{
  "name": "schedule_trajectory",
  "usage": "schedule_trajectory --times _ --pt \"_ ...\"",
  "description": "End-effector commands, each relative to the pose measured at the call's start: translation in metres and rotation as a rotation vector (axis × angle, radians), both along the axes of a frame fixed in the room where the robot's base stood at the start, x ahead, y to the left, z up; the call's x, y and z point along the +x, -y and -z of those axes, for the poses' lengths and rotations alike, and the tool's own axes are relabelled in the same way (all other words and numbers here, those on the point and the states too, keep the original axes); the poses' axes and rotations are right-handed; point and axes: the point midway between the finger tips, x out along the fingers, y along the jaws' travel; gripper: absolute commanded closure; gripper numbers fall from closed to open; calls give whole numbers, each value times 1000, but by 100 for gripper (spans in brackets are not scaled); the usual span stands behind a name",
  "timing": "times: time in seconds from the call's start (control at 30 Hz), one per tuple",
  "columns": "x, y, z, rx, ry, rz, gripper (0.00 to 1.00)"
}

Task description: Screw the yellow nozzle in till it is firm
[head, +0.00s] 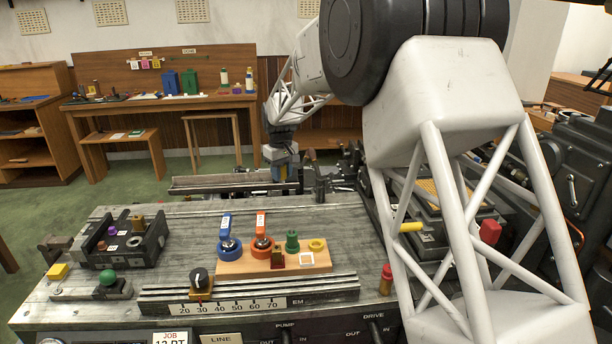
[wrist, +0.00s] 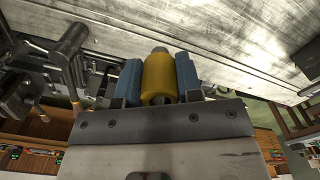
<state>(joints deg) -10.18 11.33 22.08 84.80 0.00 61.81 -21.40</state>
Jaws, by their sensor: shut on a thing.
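My gripper (wrist: 159,82) is shut on the yellow nozzle (wrist: 159,76), which sits between two blue finger pads in the wrist view. A grey tip shows at the nozzle's far end, against the pale metal surface. I cannot tell whether the nozzle touches a socket or thread there. In the head view my gripper (head: 283,172) is beyond the back edge of the worn grey bench (head: 180,222), near dark machine parts; the nozzle is small and hard to make out there.
On the bench, a wooden board (head: 236,267) holds blue, orange, green and yellow fittings. My arm hides much of the right side.

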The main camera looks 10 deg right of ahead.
Motion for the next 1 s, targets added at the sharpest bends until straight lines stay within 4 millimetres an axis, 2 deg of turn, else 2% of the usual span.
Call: schedule_trajectory --times 0.03,0.1,0.47,0.77,1.0 --pt "0 -17 0 1 1 -45 92" --pt "-1 -38 1 0 0 -111 92" --pt "-18 -146 3 0 1 -473 92" --pt "-44 -233 7 0 0 -779 92" --pt "-72 -302 9 0 1 -1026 92"
